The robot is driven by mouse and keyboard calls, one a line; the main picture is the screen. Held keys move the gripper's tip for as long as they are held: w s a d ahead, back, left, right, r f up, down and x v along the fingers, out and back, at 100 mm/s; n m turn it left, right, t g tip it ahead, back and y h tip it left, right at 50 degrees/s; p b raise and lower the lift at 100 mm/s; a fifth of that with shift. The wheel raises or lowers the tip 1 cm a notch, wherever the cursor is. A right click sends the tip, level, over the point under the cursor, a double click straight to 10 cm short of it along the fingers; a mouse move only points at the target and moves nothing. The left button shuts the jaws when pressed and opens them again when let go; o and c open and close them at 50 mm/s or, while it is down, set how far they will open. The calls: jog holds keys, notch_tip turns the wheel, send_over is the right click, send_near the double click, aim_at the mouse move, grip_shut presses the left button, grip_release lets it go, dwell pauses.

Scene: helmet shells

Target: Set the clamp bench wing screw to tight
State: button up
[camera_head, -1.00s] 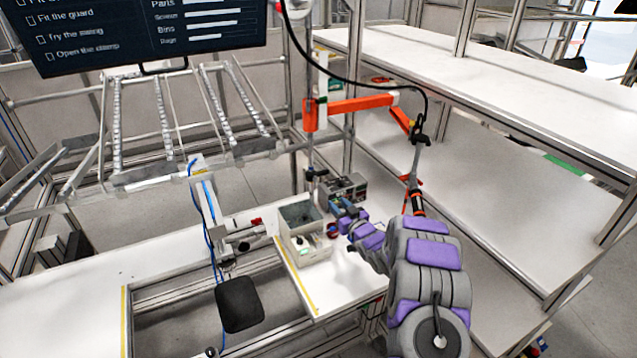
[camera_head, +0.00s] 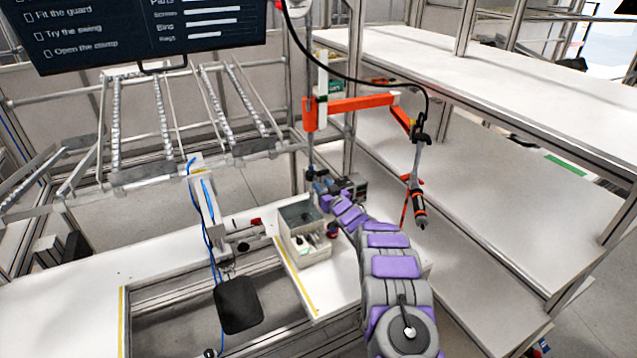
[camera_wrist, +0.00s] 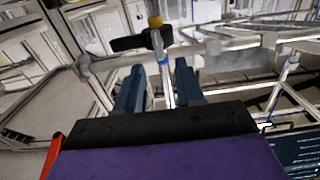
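A black winged part (camera_wrist: 141,39), which looks like the wing screw, sits across a thin upright post with a yellow collar and a blue band in the wrist view. My gripper (camera_wrist: 158,72) has its two blue-grey fingers apart, with nothing between them that I can see held. The winged part lies just beyond the fingertips, and the post shows in line with the gap. In the head view my gripper (camera_head: 321,187) is at the foot of the upright post at the back of the bench. The screw's setting cannot be told.
An orange swing arm (camera_head: 350,105) carries a hanging tool (camera_head: 418,205) on the right. White shelves (camera_head: 500,210) flank the right side.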

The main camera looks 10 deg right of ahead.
aim_at(316, 178)
jog(key=shift+x, duration=1.3)
jog(key=shift+w+a, duration=0.15)
jog(key=shift+w, duration=0.4)
jog(key=shift+c, duration=0.3)
grip_shut()
